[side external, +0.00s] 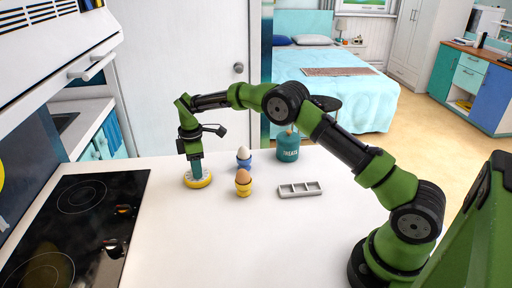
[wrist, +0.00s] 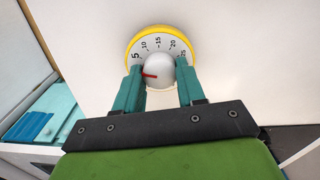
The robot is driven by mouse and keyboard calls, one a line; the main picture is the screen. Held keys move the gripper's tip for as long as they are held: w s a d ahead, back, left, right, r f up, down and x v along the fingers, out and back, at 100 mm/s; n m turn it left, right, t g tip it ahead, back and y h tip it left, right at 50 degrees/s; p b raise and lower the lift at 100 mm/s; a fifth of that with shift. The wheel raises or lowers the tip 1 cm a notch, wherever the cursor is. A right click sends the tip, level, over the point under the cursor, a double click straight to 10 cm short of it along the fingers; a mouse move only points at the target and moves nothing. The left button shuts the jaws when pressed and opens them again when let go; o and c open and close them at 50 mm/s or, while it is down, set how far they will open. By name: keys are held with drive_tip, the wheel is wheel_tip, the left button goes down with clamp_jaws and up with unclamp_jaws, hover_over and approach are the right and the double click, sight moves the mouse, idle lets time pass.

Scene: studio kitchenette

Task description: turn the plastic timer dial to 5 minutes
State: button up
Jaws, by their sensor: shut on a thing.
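The timer (side external: 199,182) is a round disc with a yellow rim lying on the white counter, just right of the black hob. In the wrist view, the timer (wrist: 186,40) shows a white face with 5, 10, 15, 20 and 25 around its far side. Its white knob (wrist: 160,65) carries a red pointer line (wrist: 149,75), which points left and slightly toward me, just short of the 5. My gripper (wrist: 160,80) is shut on the knob, one teal finger on each side. In the side view my gripper (side external: 196,175) points straight down onto the timer. The face's near side is hidden.
A white egg in a blue cup (side external: 244,163) and a brown egg in a yellow cup (side external: 243,188) stand close right of the timer. A teal canister (side external: 288,147) and grey compartment tray (side external: 300,189) are farther right. The black hob (side external: 75,220) lies left. The front counter is clear.

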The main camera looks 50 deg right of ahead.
drive_tip(key=shift+m, duration=1.3)
drive_tip(key=o, duration=1.1)
drive_tip(key=shift+c, duration=0.2)
wheel_tip(320, 180, up, 17)
